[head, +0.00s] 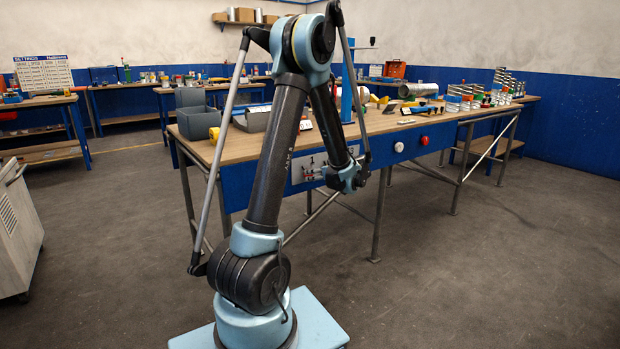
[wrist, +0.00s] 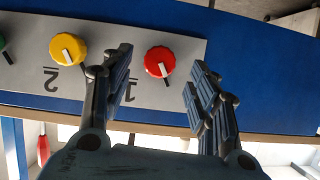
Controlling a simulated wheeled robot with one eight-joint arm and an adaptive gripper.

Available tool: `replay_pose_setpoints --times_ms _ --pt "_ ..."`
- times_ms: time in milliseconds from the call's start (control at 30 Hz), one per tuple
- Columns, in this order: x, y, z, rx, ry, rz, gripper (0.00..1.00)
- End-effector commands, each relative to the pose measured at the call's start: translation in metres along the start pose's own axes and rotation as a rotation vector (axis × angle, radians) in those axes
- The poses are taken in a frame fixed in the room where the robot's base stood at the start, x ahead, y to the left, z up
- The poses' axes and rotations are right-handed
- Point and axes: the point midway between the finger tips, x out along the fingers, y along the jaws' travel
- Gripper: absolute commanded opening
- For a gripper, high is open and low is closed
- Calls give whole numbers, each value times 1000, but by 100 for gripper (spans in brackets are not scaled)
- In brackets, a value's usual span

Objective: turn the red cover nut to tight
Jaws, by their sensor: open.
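In the wrist view a round red knob (wrist: 159,62) sits on a grey panel (wrist: 205,48), beside an upside-down label that looks like 1. This red knob is the nearest match to the red cover nut. Its white pointer bar runs nearly up and down in the picture, with a dark tick just below. My gripper (wrist: 161,72) is open, one finger on each side of the knob, with gaps on both sides. It holds nothing. In the head view my gripper is near the bench front by the panel; its fingertips are hard to make out.
A yellow knob (wrist: 68,48) labelled 2 sits left of the red one, with a green knob (wrist: 2,43) at the picture edge. In the head view a red button (head: 424,140) and white knob (head: 399,147) are on the bench front. The floor at right is clear.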

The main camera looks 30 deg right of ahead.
Motion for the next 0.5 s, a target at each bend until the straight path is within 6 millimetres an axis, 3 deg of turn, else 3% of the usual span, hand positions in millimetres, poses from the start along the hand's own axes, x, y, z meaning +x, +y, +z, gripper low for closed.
replay_pose_setpoints --times_ms 200,500 --pt "31 0 0 -2 -1 -1 54" --pt "44 0 0 0 0 0 54"
